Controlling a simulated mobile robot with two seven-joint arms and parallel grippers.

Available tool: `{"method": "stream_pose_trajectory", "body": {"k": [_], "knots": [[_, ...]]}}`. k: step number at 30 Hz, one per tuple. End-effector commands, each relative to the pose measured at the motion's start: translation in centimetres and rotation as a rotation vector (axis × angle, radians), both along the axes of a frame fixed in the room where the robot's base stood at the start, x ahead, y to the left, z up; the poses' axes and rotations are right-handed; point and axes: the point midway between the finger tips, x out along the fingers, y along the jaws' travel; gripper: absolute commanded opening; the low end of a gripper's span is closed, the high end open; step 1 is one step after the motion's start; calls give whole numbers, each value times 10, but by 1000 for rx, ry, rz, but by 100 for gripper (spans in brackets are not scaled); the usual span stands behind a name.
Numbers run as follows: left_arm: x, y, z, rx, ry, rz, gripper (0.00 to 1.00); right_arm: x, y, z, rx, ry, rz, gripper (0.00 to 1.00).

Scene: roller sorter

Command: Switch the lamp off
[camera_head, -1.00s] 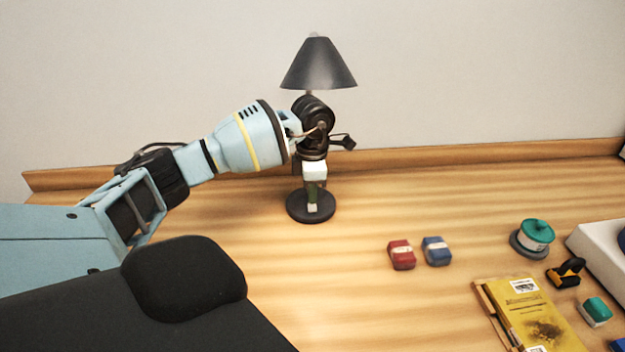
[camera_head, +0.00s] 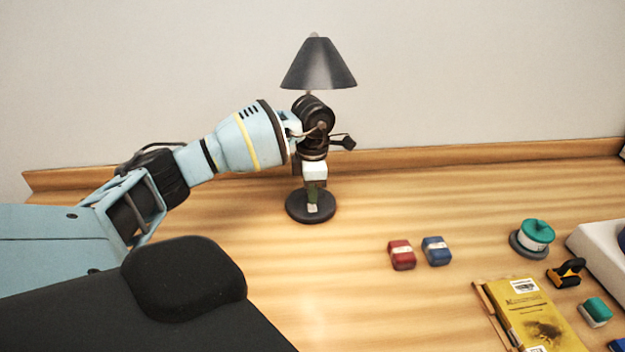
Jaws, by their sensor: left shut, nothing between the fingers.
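The lamp has a dark grey cone shade (camera_head: 318,66) and a round black base (camera_head: 297,208), and stands upright on the wooden table. My left arm comes in from the left, and its wrist hides most of the lamp's stem. My left gripper (camera_head: 313,207) points down in front of the lamp, its fingertips shut and empty over the base in the picture. I cannot tell whether the fingers touch the lamp, and I see no switch clearly. The shade looks dark, with no clear glow under it. My right gripper is not in view.
A red block (camera_head: 401,255) and a blue block (camera_head: 436,251) lie right of the lamp. Farther right are a teal-topped round thing (camera_head: 535,236), a yellow book (camera_head: 535,318), a black-and-orange tool (camera_head: 566,272) and a white container (camera_head: 600,250). A wooden ledge (camera_head: 480,148) runs along the wall.

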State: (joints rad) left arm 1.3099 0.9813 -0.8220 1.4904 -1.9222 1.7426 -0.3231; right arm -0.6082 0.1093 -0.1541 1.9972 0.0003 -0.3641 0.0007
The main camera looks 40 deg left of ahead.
Motion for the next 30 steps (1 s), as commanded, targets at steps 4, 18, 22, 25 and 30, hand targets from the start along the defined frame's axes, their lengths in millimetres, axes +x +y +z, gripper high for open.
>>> {"method": "stream_pose_trajectory", "body": {"k": [4, 18, 22, 25, 30], "knots": [[0, 0, 0, 0, 0, 0, 0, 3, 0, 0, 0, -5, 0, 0], [0, 0, -3, 1, 1, 0, 0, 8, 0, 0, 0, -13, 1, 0], [0, 0, -5, 1, 1, 0, 0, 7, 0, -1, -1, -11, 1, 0], [0, 0, -6, 0, 0, 0, 0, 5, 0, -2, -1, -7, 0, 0], [0, 0, -8, 0, 0, 0, 0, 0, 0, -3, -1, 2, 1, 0]]}}
